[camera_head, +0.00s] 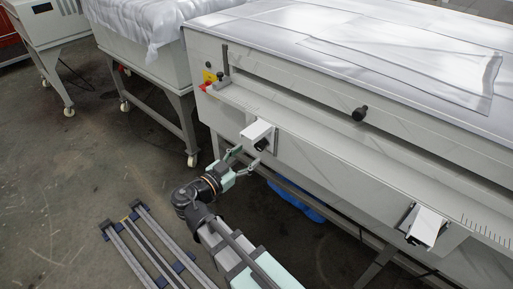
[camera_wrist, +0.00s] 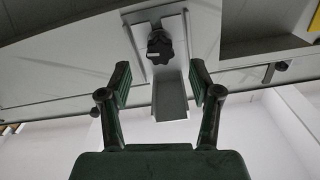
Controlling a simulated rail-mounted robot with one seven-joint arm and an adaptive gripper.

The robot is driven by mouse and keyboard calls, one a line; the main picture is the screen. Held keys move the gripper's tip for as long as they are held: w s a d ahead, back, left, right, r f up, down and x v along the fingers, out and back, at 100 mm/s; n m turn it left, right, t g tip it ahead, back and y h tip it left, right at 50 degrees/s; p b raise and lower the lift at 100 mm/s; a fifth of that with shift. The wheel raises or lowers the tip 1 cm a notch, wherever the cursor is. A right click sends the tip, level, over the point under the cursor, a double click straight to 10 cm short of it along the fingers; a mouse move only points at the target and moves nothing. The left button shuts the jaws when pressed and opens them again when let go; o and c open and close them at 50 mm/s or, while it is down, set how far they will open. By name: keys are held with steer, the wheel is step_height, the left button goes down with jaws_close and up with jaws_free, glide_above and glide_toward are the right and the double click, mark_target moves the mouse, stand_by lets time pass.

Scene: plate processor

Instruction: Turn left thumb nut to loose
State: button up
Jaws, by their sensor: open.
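The left thumb nut is a black lobed knob (camera_wrist: 160,46) under a white bracket (camera_wrist: 170,95) in the wrist view. In the head view the nut (camera_head: 261,145) is a small dark shape below the left white bracket (camera_head: 256,131) on the machine's front. My gripper (camera_head: 244,157) is open in front of and just below that bracket. In the wrist view my gripper (camera_wrist: 160,75) has its two fingers spread on either side of the bracket, with the nut beyond the fingertips. Nothing is between the pads, and I see no contact with the nut.
A second white bracket (camera_head: 426,226) is on the right of the long plate processor (camera_head: 330,140). A covered wheeled machine (camera_head: 150,55) stands left. A rail frame (camera_head: 148,245) lies on the floor.

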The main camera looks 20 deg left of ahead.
mark_target(256, 148)
steer(key=shift+x, duration=2.65)
steer(key=shift+c, duration=0.3)
steer(key=c, duration=1.1)
